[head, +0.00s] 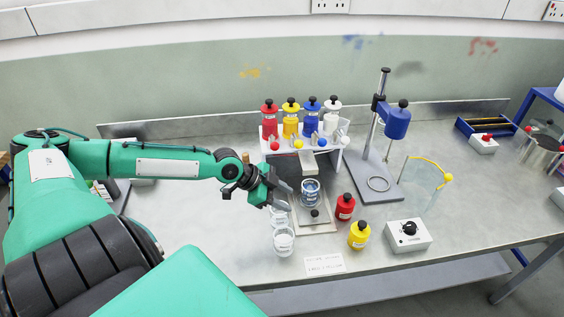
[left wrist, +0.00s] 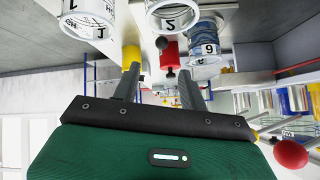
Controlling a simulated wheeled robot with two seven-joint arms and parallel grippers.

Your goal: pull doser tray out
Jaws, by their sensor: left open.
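The doser tray (head: 322,228) is a flat metallic plate under the nozzle gantry (head: 330,158). A dark round knob (head: 315,213) stands near its front edge, and a jar with blue contents (head: 311,191) sits on it behind the knob. My left gripper (head: 281,200) is at the left of the tray, above the clear cups, apart from the knob. In the left wrist view its two fingers (left wrist: 158,85) are spread with nothing held between them. A dark round knob (left wrist: 162,43) shows beyond the fingers there. My right gripper is not in view.
Clear cups (head: 284,241) stand left of the tray. A red bottle (head: 345,207) and a yellow bottle (head: 359,236) stand to its right, near a white control box (head: 408,235). A stand with a blue head (head: 397,122) is behind. A label card (head: 325,264) lies in front.

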